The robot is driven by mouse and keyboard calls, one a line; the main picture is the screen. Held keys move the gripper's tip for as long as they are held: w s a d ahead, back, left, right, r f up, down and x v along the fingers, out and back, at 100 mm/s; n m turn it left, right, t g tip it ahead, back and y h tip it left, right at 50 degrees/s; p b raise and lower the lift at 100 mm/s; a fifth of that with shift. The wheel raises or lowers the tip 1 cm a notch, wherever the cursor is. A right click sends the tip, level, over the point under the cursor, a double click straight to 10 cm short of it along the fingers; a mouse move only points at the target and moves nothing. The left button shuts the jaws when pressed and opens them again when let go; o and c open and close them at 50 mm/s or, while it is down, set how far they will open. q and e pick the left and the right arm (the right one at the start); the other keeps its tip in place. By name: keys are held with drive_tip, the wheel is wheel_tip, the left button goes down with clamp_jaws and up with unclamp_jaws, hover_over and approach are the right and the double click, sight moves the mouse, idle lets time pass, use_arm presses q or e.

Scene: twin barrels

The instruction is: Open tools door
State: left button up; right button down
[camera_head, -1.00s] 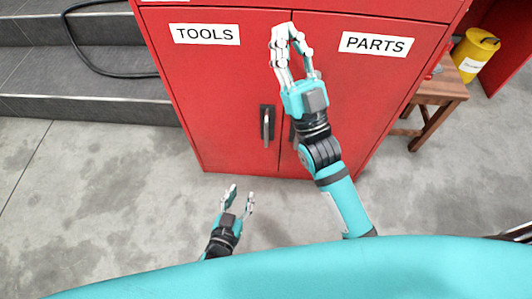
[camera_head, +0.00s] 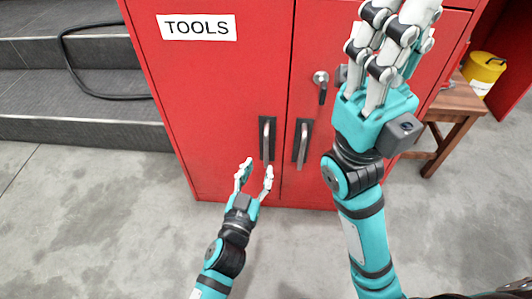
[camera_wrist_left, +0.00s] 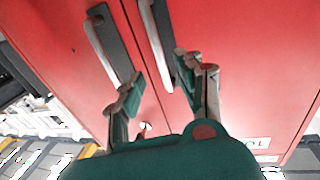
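The red cabinet has a tools door (camera_head: 220,90) with a white TOOLS label (camera_head: 196,27). The tools door is shut. Its upright handle (camera_head: 267,138) is near the centre seam. My left gripper (camera_head: 256,173) is open and empty just below and in front of this handle. In the left wrist view, the tools handle (camera_wrist_left: 153,40) shows beyond the fingers (camera_wrist_left: 162,75), closer to the right finger; contact cannot be told. My right gripper (camera_head: 400,25) is raised in front of the right door, its fingers apart and nothing seen between them; it hides the parts label.
The right door's handle (camera_head: 302,143) stands close beside the tools handle, with a lock (camera_head: 321,80) above it. A wooden stool (camera_head: 455,105) with a yellow canister (camera_head: 482,73) is at the right. Grey steps (camera_head: 85,130) lie at the left. The floor (camera_head: 100,220) in front is clear.

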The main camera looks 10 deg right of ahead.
sight(266, 152)
use_arm(q)
drive_tip(key=b+x, duration=0.2)
drive_tip(key=x, duration=0.5)
drive_tip(key=shift+w+d, duration=0.2)
drive_tip(key=shift+w, duration=0.1)
drive_tip(key=shift+c, duration=0.4)
clamp_jaws()
